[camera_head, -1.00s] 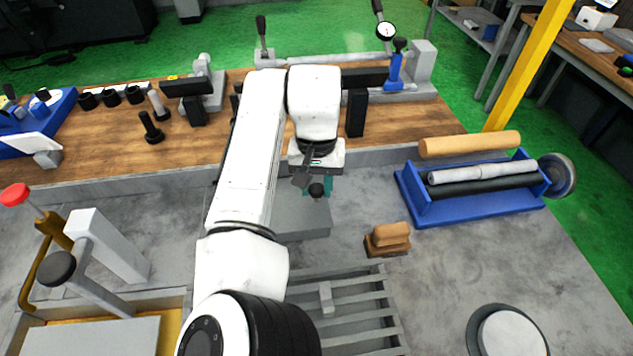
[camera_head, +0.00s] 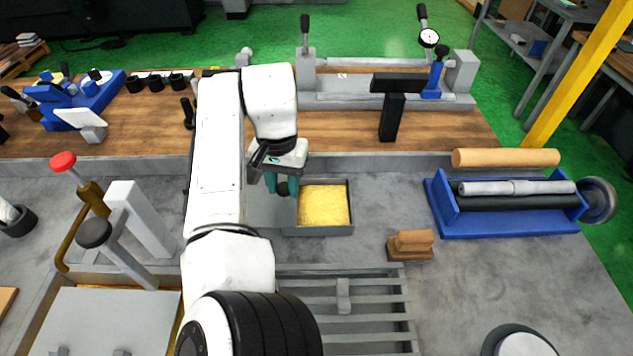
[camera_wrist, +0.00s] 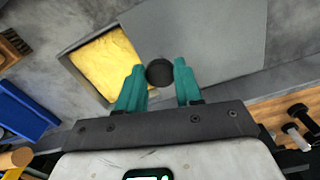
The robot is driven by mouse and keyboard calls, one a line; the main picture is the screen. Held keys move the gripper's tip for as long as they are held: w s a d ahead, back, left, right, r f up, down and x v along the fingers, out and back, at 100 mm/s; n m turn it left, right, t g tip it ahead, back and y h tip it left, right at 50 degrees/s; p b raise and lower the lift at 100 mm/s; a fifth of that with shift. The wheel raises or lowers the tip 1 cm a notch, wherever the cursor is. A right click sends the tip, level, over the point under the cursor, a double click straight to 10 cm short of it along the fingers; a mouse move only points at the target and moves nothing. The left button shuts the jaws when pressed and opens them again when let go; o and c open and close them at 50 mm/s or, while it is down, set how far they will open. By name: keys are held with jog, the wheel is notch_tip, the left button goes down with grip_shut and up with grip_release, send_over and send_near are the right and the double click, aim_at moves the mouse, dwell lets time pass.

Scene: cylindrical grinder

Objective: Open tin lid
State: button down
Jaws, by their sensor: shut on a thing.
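A grey tin (camera_head: 318,230) stands on the grey bench near its back edge, with a yellow filling (camera_head: 324,205) showing inside. Its flat grey lid (camera_head: 262,208) lies off to the left of the opening in the head view, partly hidden behind my arm. In the wrist view the lid (camera_wrist: 205,35) covers the right part and the yellow filling (camera_wrist: 105,65) shows at left. My gripper (camera_wrist: 160,75), with teal fingers, is shut on the dark round knob (camera_wrist: 159,72) of the lid. In the head view my gripper (camera_head: 283,188) is at the tin's left side.
A brown wooden block (camera_head: 411,244) sits right of the tin, and a blue roller stand (camera_head: 508,205) is further right. A slatted grey rack (camera_head: 345,310) lies in front. A wooden shelf (camera_head: 440,130) with fixtures runs behind.

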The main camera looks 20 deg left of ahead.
jog(key=shift+a+r, duration=0.1)
jog(key=shift+a, duration=0.45)
jog(key=c, duration=0.7)
grip_release()
jog(key=shift+s, duration=0.1)
jog(key=shift+c, duration=0.2)
notch_tip(320, 180, up, 11)
jog(key=b, duration=0.1)
